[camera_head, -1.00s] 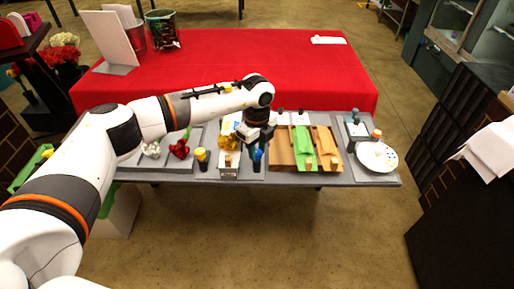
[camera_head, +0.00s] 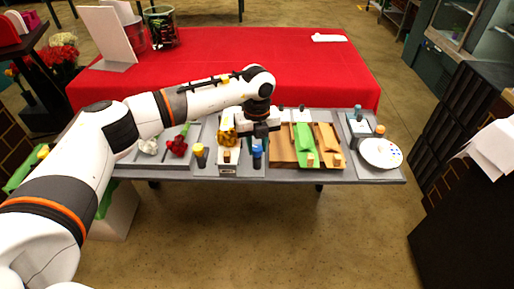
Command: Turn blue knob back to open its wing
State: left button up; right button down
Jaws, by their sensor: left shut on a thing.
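The blue knob (camera_head: 257,151) stands upright near the front edge of the grey table, right of the white and yellow unit. My left gripper (camera_head: 260,133) comes down from above and is shut on the top of the blue knob. The fingers and wrist hide the knob's upper end and the area just behind it. I cannot make out the blue knob's wing or how it is turned. My right gripper is not in view.
Left of the knob are a white and yellow unit (camera_head: 228,158), a yellow-topped post (camera_head: 199,154) and red flowers (camera_head: 178,147). Right are a wooden tray (camera_head: 283,146) with a green piece (camera_head: 304,142) and a white plate (camera_head: 380,153). A red table (camera_head: 300,70) lies behind.

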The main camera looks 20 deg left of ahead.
aim_at(257, 148)
pick_arm(q)
jog(key=m+b, duration=0.3)
jog(key=m, duration=0.3)
jog(key=m+b, duration=0.1)
jog(key=m, duration=0.2)
jog(key=shift+m+b, duration=0.35)
jog(key=shift+m, duration=0.05)
jog(key=shift+m+b, duration=0.4)
jog(key=shift+m, duration=0.9)
jog(key=shift+r, duration=0.1)
jog(key=o, duration=1)
jog(key=shift+c, duration=0.2)
notch_tip(257, 148, up, 12)
jog(key=b, duration=0.1)
